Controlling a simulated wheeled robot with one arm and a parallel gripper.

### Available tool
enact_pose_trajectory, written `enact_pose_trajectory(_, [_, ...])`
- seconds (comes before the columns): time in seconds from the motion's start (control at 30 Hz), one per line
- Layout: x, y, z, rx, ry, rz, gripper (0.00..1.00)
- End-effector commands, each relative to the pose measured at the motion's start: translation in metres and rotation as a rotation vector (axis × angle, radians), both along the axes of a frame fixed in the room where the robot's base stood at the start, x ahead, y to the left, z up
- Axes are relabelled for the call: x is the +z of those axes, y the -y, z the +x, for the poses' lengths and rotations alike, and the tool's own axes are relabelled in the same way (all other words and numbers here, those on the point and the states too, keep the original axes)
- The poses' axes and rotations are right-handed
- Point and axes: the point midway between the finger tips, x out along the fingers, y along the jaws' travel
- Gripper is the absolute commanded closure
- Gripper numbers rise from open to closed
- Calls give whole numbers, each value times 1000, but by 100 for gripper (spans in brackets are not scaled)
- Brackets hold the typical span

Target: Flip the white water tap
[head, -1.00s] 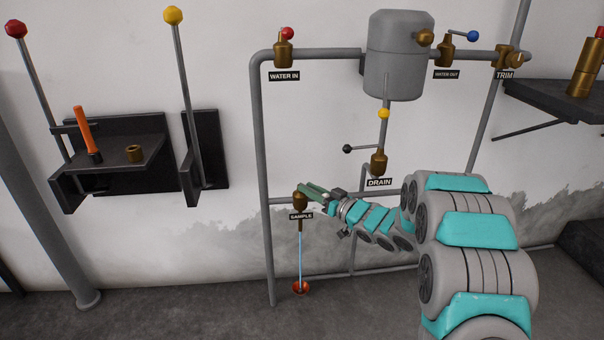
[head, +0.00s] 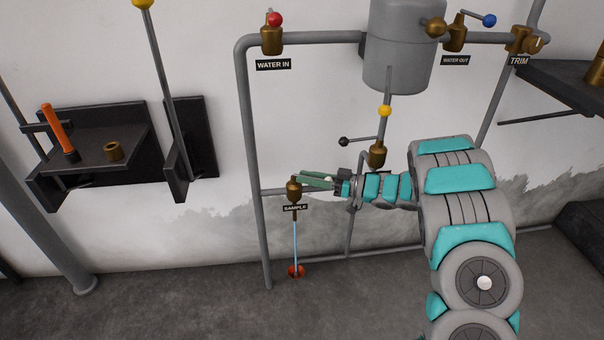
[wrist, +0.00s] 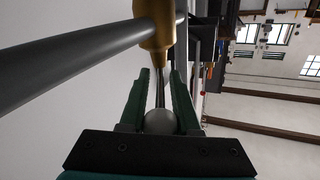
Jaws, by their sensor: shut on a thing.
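The white tap is the brass valve (head: 294,190) over the SAMPLE label (head: 295,208), low on the left pipe. A thin blue stream runs from its spout down to a red drain (head: 296,270) at the floor. My gripper (head: 304,178) comes in from the right, its green fingers pointing left at the valve's top. In the wrist view, the fingers (wrist: 159,85) are on either side of the lever, shut on it. Its whitish ball (wrist: 160,121) sits between the finger bases. The brass body (wrist: 156,25) is just beyond the fingertips. The fingers hide most of the lever in the head view.
Above are the red WATER IN tap (head: 272,38), the blue WATER OUT tap (head: 455,37) and a grey tank (head: 398,50). A shelf (head: 100,155) hangs at left.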

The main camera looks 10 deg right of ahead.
Motion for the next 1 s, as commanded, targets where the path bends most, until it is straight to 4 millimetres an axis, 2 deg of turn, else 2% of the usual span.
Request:
enact_pose_trajectory(0.57, [1,2,-2,20,2,1,100])
enact_pose_trajectory(0.6, [1,2,-2,20,2,1,65])
enact_pose_trajectory(0.8, [1,2,-2,19,1,0,44])
enact_pose_trajectory(1.0, [0,3,-2,18,0,1,44])
